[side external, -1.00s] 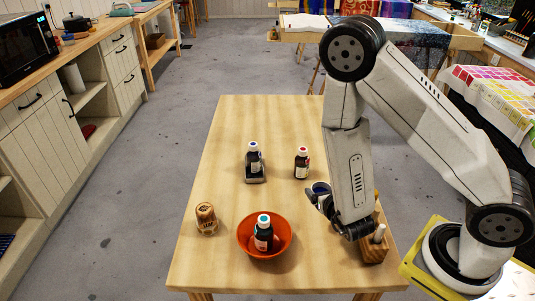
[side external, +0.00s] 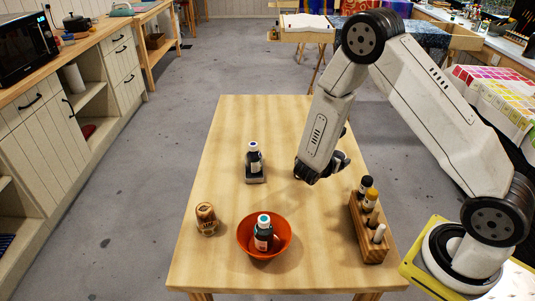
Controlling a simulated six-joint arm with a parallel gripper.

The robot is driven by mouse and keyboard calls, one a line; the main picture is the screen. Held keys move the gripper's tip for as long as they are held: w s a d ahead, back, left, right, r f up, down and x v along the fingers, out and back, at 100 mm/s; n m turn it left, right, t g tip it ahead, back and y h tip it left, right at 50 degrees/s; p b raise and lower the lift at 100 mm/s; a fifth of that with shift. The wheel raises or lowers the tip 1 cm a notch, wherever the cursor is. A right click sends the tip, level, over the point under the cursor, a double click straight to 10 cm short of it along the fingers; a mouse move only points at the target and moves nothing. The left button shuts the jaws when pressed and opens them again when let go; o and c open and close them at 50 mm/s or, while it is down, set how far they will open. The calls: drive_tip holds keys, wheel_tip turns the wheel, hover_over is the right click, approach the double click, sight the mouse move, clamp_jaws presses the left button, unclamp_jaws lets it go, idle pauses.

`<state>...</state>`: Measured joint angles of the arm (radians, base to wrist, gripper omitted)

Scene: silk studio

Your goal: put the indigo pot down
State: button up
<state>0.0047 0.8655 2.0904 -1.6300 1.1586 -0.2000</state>
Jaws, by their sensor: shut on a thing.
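My gripper (side external: 338,161) is over the right-middle part of the table, mostly hidden behind my own arm. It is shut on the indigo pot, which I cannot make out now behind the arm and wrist. How high the pot is above the table, or whether it touches, does not show. A dark bottle with a blue-rimmed white cap (side external: 254,157) stands upright on a small dark stand (side external: 255,179), left of the gripper.
An orange bowl (side external: 282,246) holds a teal-capped bottle (side external: 263,234). A brown jar (side external: 206,219) stands at left. A wooden rack (side external: 372,246) with several capped bottles is at the right edge. The table (side external: 235,125) is clear at the back left.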

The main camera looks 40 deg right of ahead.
drive_tip(key=shift+w+d+f+m+g, duration=0.1)
drive_tip(key=shift+w+d+m+g, duration=0.05)
drive_tip(key=shift+d+m+g, duration=0.6)
drive_tip(key=shift+w+d+f+m+g, duration=0.1)
drive_tip(key=shift+d+m+g, duration=0.45)
drive_tip(key=shift+m+g, duration=0.4)
drive_tip(key=shift+f, duration=0.1)
hover_over(333, 188)
drive_tip(key=shift+w+f, duration=0.1)
drive_tip(key=shift+f, duration=2.75)
drive_tip(key=shift+f, duration=0.1)
drive_tip(key=shift+f, duration=1.95)
drive_tip(key=shift+f, duration=0.15)
drive_tip(key=o, duration=1.1)
